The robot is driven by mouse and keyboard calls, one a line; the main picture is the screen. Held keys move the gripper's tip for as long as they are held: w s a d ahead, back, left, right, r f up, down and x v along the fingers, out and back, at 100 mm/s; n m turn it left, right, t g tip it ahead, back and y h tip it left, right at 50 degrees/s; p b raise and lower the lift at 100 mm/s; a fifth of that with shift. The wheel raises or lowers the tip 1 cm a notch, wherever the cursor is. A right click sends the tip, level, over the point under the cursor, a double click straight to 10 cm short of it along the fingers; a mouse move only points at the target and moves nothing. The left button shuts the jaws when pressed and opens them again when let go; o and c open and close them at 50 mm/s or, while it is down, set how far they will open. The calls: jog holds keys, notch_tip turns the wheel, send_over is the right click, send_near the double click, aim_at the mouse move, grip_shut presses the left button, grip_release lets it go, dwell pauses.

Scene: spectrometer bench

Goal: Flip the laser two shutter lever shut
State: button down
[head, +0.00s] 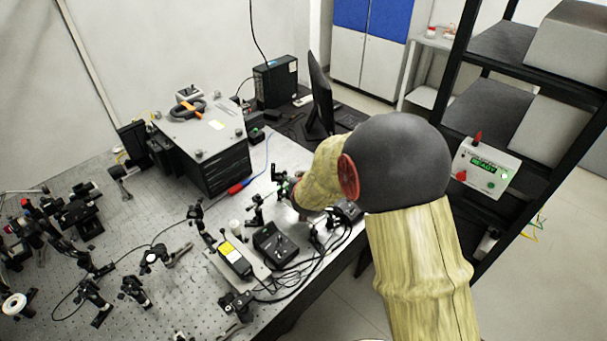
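My arm reaches from the lower right over the right edge of the optical table (105,185). The end of my arm, with my gripper (297,207), is low over the bench beside small black optic mounts. Its fingers are too small and covered to make out, and so is any contact. A black laser module with a yellow label (235,258) lies on a light plate to the lower left of my gripper. A black box (275,244) with small controls on top sits just right of it. I cannot make out which part is the laser two shutter lever; my arm may hide it.
Black cables (300,272) loop along the table's front right edge. Optic posts (88,292) crowd the left. A large black instrument (205,150) and a monitor (320,92) stand behind. A dark shelf rack (462,75) holding a control box (484,168) with a green display is at right.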

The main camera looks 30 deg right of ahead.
jog(key=shift+f, duration=0.1)
dwell(0.3)
jog(key=c, duration=1.8)
grip_release()
jog(key=shift+c, duration=0.2)
jog(key=shift+a, duration=0.1)
jog(key=v, duration=1.2)
